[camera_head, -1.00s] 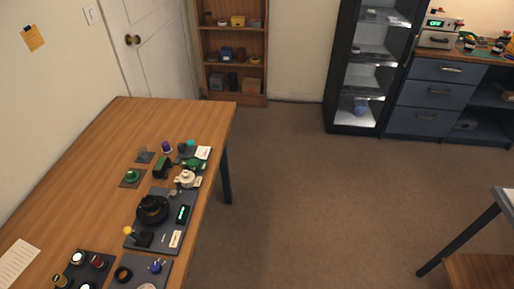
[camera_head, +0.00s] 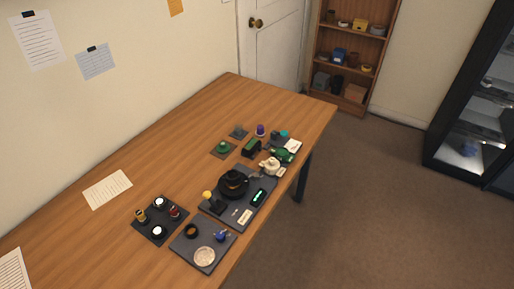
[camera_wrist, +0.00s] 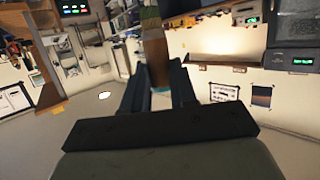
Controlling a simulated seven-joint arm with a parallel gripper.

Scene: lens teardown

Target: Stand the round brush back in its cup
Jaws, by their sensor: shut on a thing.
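In the wrist view my gripper (camera_wrist: 158,92) is shut on an upright brown piece with a green top, which I take to be the round brush (camera_wrist: 155,52). Its lower end is hidden between the fingers. My gripper is not in the head view. I cannot tell for sure which thing is the brush's cup; a small dark round holder (camera_head: 191,231) stands on the grey front mat (camera_head: 185,248) on the wooden table.
The same mat holds a blue item (camera_head: 222,236) and a pale round dish (camera_head: 204,257). A dark tray (camera_head: 148,229) with several small jars lies left of it. A black round device (camera_head: 233,183) sits behind. The table's left part is mostly clear.

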